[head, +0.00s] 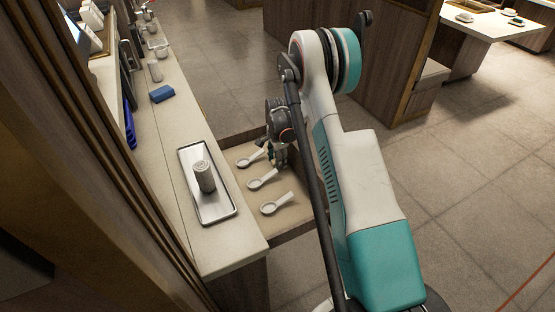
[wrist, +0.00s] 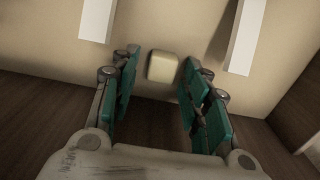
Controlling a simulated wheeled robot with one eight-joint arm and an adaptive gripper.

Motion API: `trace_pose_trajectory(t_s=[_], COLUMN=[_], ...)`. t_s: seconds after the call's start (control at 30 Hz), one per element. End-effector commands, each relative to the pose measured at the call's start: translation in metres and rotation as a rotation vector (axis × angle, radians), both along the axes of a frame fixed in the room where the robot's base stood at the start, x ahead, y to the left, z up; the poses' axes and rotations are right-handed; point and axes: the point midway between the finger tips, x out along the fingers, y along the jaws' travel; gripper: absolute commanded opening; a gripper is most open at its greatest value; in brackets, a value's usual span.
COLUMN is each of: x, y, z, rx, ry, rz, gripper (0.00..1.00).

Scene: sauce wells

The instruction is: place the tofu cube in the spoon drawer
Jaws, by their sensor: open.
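The pale tofu cube (wrist: 162,66) rests on the light floor of the open spoon drawer (head: 290,218) in the wrist view. My gripper (head: 278,160) is inside the drawer area, pointing down. In the wrist view its teal-padded fingers (wrist: 158,72) are open, one on each side of the cube, with gaps visible between pads and cube. The cube is hidden or too small to make out in the head view. Several white spoons lie in the drawer, such as the middle spoon (head: 263,180) and the nearest spoon (head: 275,204); two white handles flank the cube in the wrist view.
The counter (head: 222,262) runs along the drawer's left side. On it are a metal tray (head: 214,213) with a grey cylindrical container (head: 204,177), a blue block (head: 162,93) and several cups farther back. The tiled floor to the right is open.

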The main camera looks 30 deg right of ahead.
Motion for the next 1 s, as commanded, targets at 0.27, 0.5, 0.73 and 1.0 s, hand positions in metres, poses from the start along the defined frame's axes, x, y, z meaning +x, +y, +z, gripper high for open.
trace_pose_trajectory(t_s=[0.27, 0.5, 0.73, 1.0], x=[0.0, 0.0, 0.0, -0.001], y=[0.0, 0.0, 0.0, 0.001], z=[0.015, 0.065, 0.105, 0.129], rx=[0.0, 0.0, 0.0, -0.001], ry=[0.0, 0.0, 0.0, -0.005], rz=[0.0, 0.0, 0.0, 0.011], gripper=[0.42, 0.42, 0.42, 0.42])
